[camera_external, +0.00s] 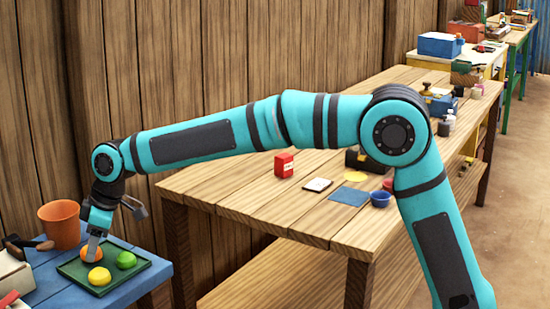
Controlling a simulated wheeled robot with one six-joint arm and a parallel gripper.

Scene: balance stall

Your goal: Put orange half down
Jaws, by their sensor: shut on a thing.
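My gripper (92,250) points down at the far left, over a green tray (82,280) on a blue table. It is shut on the orange half (90,255), which is at the tray's back left part. I cannot tell whether the orange half touches the tray. A yellow fruit piece (99,276) lies in the tray in front of it, and a green one (126,260) lies to its right. The fingers hide part of the orange half.
An orange bucket (60,225) stands just behind the tray on the blue table (150,277). A dark tool with a wooden handle (36,245) and a whitish box (12,276) are at the left. A long wooden table (250,205) to the right holds a red box (284,163) and small bowls.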

